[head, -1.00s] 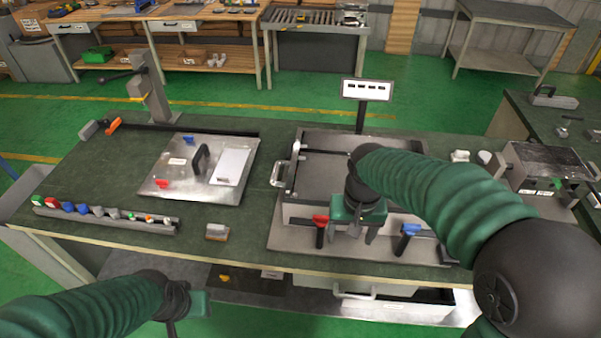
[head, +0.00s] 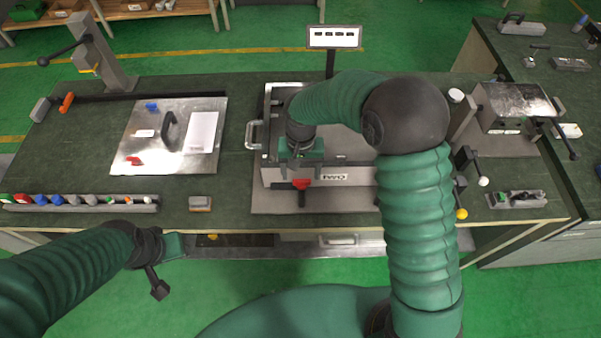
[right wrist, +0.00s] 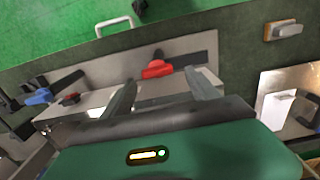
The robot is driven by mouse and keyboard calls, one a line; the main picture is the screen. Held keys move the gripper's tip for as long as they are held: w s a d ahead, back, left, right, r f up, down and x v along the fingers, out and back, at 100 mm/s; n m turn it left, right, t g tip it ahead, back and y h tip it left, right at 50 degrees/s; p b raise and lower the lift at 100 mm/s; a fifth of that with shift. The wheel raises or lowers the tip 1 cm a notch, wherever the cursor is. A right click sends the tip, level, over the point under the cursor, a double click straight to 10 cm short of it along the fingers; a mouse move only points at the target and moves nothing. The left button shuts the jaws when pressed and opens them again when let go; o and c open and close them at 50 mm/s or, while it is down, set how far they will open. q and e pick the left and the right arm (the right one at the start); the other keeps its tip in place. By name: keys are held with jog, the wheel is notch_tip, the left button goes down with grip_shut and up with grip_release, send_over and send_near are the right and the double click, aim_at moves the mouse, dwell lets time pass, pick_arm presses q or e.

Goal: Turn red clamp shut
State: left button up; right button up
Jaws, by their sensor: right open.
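The red clamp (head: 302,184), a red head with a dark handle, sits at the front left of the metal box fixture (head: 275,176). In the right wrist view the red clamp (right wrist: 157,69) lies just beyond the fingertips, about midway between them. My right gripper (head: 300,165) is above and just behind the clamp, pointing down. In the right wrist view its fingers (right wrist: 160,84) are spread with nothing between them. My left gripper (head: 159,284) hangs in front of the table's edge, away from the clamp; its jaw opening is unclear.
A blue clamp (right wrist: 40,96) shows in the right wrist view; my right arm hides it in the head view. A metal plate (head: 150,115) with a black handle lies left. A small block (head: 200,204) sits near the front edge. Levers stand right of the fixture.

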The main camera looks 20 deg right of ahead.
jog(key=shift+f, duration=0.7)
jog(key=shift+s+f, duration=0.15)
jog(key=shift+f, duration=0.15)
jog(key=shift+s+d+f, duration=0.1)
jog(key=shift+s, duration=0.2)
jog(key=shift+w+f, duration=0.15)
jog(key=shift+w, duration=0.1)
jog(key=c, duration=0.6)
grip_shut()
